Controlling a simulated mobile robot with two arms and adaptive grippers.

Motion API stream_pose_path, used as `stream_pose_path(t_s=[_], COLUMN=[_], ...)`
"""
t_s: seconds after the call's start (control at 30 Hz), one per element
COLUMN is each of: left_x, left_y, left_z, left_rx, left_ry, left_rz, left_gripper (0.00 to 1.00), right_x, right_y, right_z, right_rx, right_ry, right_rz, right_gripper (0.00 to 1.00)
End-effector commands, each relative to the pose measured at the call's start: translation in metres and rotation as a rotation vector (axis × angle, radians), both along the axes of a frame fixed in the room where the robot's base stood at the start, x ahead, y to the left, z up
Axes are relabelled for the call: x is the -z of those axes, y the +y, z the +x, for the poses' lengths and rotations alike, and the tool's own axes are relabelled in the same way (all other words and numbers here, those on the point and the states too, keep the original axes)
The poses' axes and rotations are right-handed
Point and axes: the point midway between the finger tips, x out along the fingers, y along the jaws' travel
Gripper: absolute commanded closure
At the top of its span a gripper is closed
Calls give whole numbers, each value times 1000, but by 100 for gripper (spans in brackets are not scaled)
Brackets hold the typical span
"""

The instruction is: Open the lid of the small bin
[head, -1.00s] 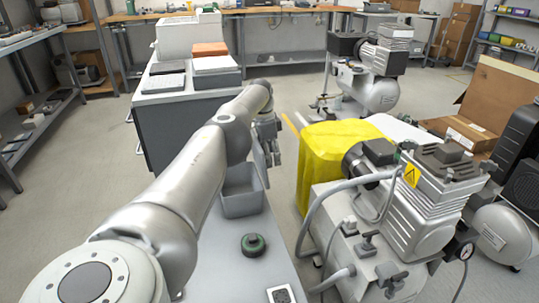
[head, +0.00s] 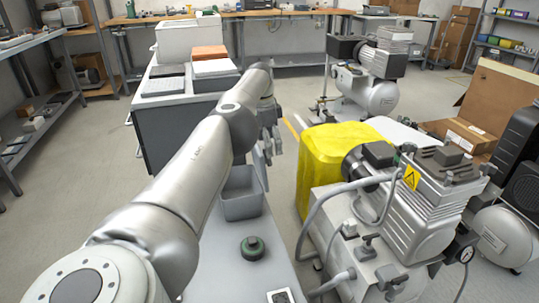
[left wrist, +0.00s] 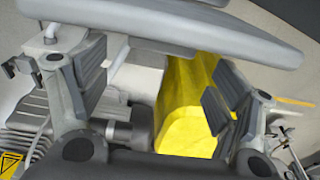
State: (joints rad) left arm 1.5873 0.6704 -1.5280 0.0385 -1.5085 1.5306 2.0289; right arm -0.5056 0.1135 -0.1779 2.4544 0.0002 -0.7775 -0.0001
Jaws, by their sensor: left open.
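The small grey bin (head: 242,207) stands on the grey bench top, its inside partly visible from above. A grey panel (head: 260,170), apparently its lid, stands tilted up along the bin's right side. My left gripper (head: 270,152) is open beside this panel, just behind and right of the bin. In the left wrist view, the open fingers of my left gripper (left wrist: 155,100) have nothing visible between them nearby. A grey slab (left wrist: 215,25), apparently the lid, crosses the top of that view; I cannot tell whether it touches the gripper. My right gripper is not in view.
A dark cabinet (head: 180,130) stands behind at left.

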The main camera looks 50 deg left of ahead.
Motion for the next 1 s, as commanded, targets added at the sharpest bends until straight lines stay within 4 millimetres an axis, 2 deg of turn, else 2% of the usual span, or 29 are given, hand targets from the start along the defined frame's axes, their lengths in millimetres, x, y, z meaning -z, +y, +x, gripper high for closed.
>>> stream_pose_path(t_s=[0.03, 0.1, 0.3, 1.0], left_x=[-13, -25, -39, -44], left_y=[0, 0, -1, -1], left_z=[1, 0, -1, -1], left_rx=[1, 1, 1, 0], left_ry=[-5, -4, -1, -1], left_rz=[1, 0, 1, 0], left_gripper=[16, 16, 16, 16], right_x=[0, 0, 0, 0], right_y=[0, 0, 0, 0], right_z=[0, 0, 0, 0], right_rx=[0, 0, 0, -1], right_ry=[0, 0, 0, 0], right_rz=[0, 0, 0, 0], right_gripper=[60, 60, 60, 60])
